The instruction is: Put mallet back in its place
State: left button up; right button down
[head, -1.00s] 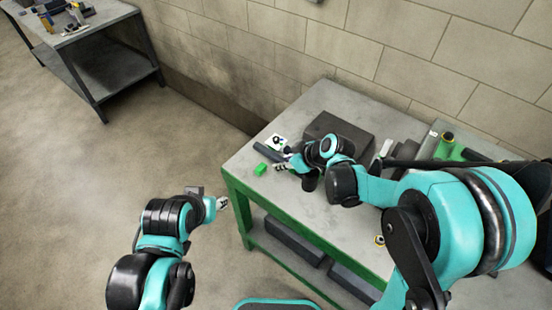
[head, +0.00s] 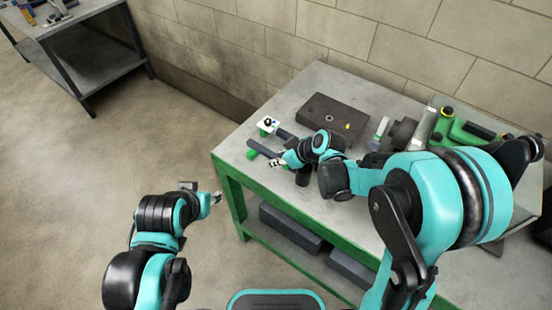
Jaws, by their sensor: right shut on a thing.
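The mallet appears as a dark bar-like shape (head: 259,146) near the left end of the green-framed workbench (head: 232,162). My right gripper (head: 275,163) is at its near right end and is shut on it. The gripper hides part of the mallet, and I cannot tell head from handle clearly. I cannot tell whether the mallet touches the bench top. My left gripper (head: 216,198) is off the bench, over the floor at the left; it is too small to show its opening.
A small green piece (head: 252,154) lies close beside the mallet. Green and black equipment (head: 465,132) stands at the right. Another table (head: 75,20) is at the upper left.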

jog(key=shift+s+d, duration=0.1)
jog(key=shift+d, duration=0.05)
jog(key=shift+f, duration=0.15)
dwell(0.4)
jog(key=shift+f+b, duration=0.95)
jog(key=shift+b, duration=0.15)
jog(key=c, duration=1.3)
grip_release()
jog(key=shift+c, duration=0.2)
jog(key=v, duration=1.2)
